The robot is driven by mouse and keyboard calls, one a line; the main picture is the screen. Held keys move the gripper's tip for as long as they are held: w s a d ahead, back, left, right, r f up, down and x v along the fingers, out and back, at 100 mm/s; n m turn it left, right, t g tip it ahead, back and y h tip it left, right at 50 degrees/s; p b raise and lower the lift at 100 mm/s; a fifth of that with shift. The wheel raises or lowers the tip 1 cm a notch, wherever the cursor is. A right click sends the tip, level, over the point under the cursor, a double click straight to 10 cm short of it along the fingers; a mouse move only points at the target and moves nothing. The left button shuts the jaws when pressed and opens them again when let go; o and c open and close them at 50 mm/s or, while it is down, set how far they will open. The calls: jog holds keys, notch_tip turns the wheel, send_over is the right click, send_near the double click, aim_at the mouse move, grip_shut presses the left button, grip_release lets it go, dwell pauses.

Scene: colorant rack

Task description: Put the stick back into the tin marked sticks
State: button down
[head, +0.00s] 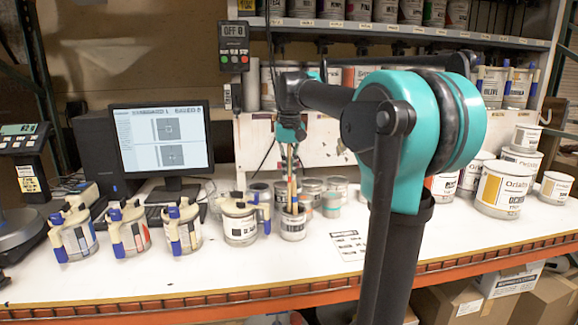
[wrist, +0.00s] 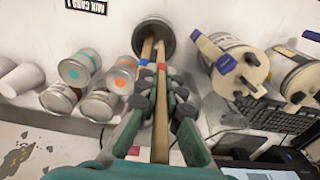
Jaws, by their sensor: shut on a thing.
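My gripper (wrist: 160,88) is shut on a wooden stick (wrist: 161,112) with a red band. In the head view my gripper (head: 291,143) is above an open tin (head: 293,228) with a dark-lettered label, too small to read. The tin also shows at the top of the wrist view (wrist: 141,38). The held stick's far end overlaps the tin's mouth; I cannot tell how deep it reaches. A second stick (wrist: 146,50) with a blue band leans in the tin, close beside the held one. The fingers hide part of both sticks.
Several clamped paint cans (head: 240,222) stand left of the tin. Small cans (head: 331,205) stand close at its right, some with coloured lid dots (wrist: 125,81). A monitor (head: 160,140) and keyboard are behind left. A printed sheet (head: 350,243) lies right on the white bench.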

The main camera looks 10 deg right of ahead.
aim_at(289, 155)
jog(key=shift+f, duration=3.35)
jog(key=c, duration=1.6)
grip_release()
jog(key=shift+r, duration=0.1)
jog(key=r, duration=1.1)
jog(key=shift+s+r, duration=0.35)
jog(key=shift+r, duration=0.05)
